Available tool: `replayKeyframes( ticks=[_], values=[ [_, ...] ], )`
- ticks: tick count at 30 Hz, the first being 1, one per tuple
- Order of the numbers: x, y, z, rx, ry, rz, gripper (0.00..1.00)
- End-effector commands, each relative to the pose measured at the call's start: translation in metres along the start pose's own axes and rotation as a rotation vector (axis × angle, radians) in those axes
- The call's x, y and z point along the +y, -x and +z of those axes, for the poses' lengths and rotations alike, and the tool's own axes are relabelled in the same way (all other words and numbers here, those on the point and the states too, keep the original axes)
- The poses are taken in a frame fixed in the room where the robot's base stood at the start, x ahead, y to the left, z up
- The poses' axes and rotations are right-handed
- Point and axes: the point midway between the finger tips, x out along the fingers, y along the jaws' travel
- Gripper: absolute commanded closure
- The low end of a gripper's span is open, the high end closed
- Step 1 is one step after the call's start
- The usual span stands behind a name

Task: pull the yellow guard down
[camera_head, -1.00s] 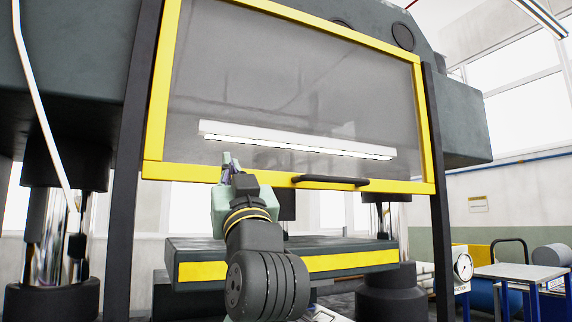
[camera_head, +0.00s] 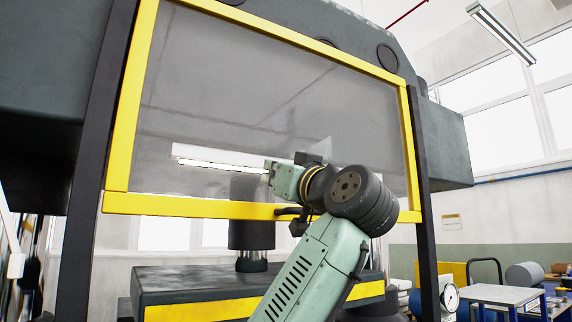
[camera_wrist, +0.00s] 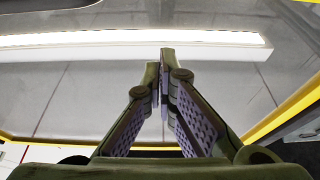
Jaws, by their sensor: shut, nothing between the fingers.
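The yellow guard (camera_head: 160,206) is a yellow frame around a clear panel, raised on the front of the press between two dark posts. It also shows in the wrist view (camera_wrist: 285,115). Its dark handle (camera_head: 288,211) sits on the bottom bar, mostly hidden behind my arm. My gripper (camera_head: 268,166) is in front of the panel's lower part, just above the bottom bar and handle, pointing left. In the wrist view my gripper (camera_wrist: 164,62) has its fingers shut together with nothing between them, over the clear panel. I cannot tell whether it touches the guard.
The press bed (camera_head: 200,285) with a yellow front stripe lies below the guard, with open space between. A lit tube (camera_head: 225,165) shows through the panel. A gauge (camera_head: 449,297) and a small table (camera_head: 500,293) stand at the right.

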Motion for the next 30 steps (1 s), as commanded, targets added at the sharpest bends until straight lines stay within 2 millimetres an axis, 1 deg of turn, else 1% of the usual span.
replayKeyframes(
  ticks=[1, 3, 4, 6, 9, 12, 16, 26, 30],
  values=[
    [-0.001, -0.014, -0.005, -0.002, -0.003, -0.003, 1.00],
    [-0.001, -0.027, -0.004, -0.002, -0.001, -0.002, 1.00],
    [-0.001, -0.021, 0.005, 0.001, -0.003, -0.001, 1.00],
    [-0.001, -0.016, 0.017, 0.002, -0.002, 0.000, 1.00],
    [0.000, -0.012, 0.027, 0.001, -0.002, 0.000, 1.00],
    [0.000, -0.009, 0.034, 0.001, 0.000, 0.001, 1.00],
    [0.000, -0.007, 0.038, 0.001, 0.000, 0.002, 1.00],
    [0.000, -0.007, 0.039, 0.001, 0.001, 0.001, 1.00],
    [0.000, -0.003, 0.050, 0.000, 0.002, 0.001, 1.00]
  ],
)
